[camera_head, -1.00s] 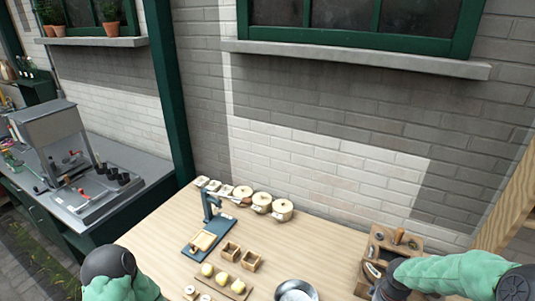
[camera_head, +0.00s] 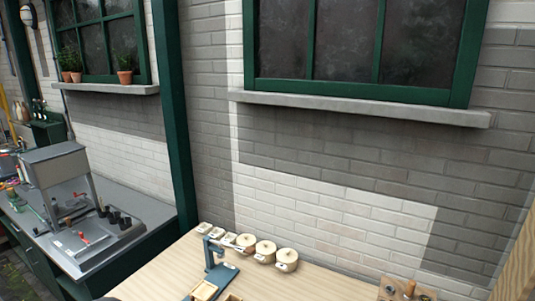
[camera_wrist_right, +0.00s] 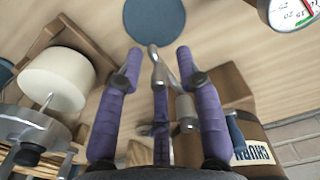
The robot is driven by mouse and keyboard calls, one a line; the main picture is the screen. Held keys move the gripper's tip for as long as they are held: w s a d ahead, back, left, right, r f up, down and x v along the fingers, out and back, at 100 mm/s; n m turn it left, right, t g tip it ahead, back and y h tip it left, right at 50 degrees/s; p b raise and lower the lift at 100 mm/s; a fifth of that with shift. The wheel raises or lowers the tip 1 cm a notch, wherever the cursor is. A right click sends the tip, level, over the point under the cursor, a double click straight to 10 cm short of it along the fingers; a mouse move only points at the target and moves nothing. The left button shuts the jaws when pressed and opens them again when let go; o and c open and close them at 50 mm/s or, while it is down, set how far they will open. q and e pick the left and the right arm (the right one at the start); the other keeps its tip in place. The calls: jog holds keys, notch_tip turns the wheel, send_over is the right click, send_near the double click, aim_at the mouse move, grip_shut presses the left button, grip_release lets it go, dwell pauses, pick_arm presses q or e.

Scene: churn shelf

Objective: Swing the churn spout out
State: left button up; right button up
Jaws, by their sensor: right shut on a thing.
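In the head view, the right gripper and the churn's spout are out of frame. My left gripper is not in view.
In the wrist view, a white cylinder (camera_wrist_right: 52,80) and metal parts stand close on the left, a blue disc (camera_wrist_right: 154,18) lies ahead, and a dial (camera_wrist_right: 292,12) is at the upper right. The head view shows several lidded pots (camera_head: 265,251) on the wooden table (camera_head: 325,285) by the brick wall.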

jog(key=shift+s+a+f, duration=0.1)
jog(key=shift+a, duration=0.1)
jog(key=shift+r+p, duration=0.55)
jog(key=shift+r, duration=0.25)
jog(key=shift+d+r+p, duration=0.15)
jog(key=shift+r+p, duration=1.55)
jog(key=shift+r, duration=1.1)
